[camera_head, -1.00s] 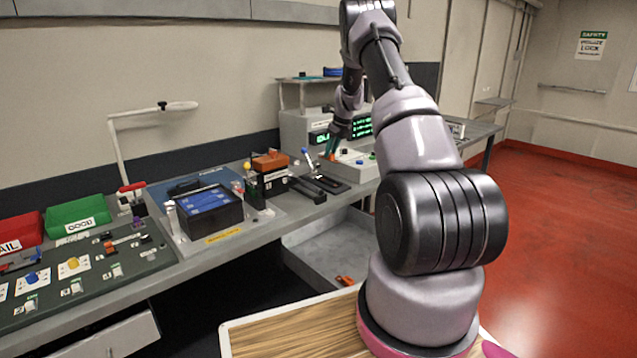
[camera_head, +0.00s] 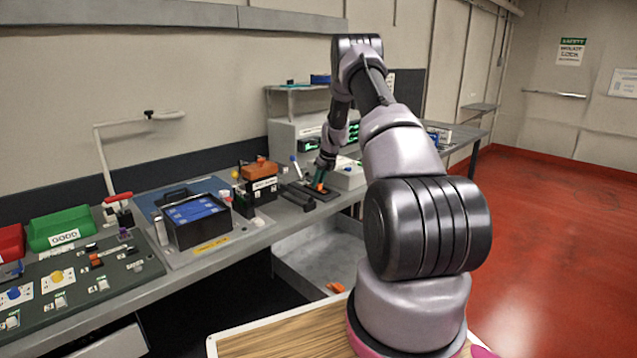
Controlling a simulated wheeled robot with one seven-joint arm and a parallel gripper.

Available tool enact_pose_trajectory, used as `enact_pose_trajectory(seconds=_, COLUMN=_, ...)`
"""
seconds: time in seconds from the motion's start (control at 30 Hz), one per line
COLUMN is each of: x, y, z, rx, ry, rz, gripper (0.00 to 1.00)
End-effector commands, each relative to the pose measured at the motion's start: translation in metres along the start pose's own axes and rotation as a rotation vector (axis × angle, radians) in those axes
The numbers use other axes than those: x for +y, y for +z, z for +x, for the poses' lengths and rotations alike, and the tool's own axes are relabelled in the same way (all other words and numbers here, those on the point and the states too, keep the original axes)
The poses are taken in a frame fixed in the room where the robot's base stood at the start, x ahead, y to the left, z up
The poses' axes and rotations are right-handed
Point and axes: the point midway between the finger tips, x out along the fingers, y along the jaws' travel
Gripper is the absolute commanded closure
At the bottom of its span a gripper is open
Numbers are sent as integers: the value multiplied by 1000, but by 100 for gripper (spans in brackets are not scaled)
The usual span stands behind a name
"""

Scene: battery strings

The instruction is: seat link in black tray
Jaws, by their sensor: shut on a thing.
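The black tray (camera_head: 329,194) lies flat on the bench right under the gripper. The orange piece is low over the tray; at this size I cannot tell whether it touches the tray or lies in a slot. My fingers hide part of the piece.
A tester box with green displays (camera_head: 345,136) stands behind the tray. Left of the tray are dark bars (camera_head: 298,196) and a black box with an orange top (camera_head: 260,170). A battery box (camera_head: 196,220) stands further left. An open drawer (camera_head: 318,262) below holds another orange piece.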

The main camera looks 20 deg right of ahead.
Motion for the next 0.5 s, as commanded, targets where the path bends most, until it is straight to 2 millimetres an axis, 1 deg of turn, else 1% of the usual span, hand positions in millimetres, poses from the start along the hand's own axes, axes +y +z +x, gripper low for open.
enact_pose_trajectory(seconds=0.27, x=0, y=-4, z=9, rx=2, ry=0, rz=-1, gripper=100)
enact_pose_trajectory(seconds=0.3, x=0, y=-5, z=10, rx=2, ry=0, rz=-1, gripper=67)
enact_pose_trajectory(seconds=0.37, x=0, y=-5, z=10, rx=3, ry=0, rz=-1, gripper=44)
enact_pose_trajectory(seconds=0.4, x=0, y=-6, z=11, rx=4, ry=1, rz=-1, gripper=41)
enact_pose_trajectory(seconds=0.5, x=1, y=-6, z=11, rx=5, ry=2, rz=-1, gripper=41)
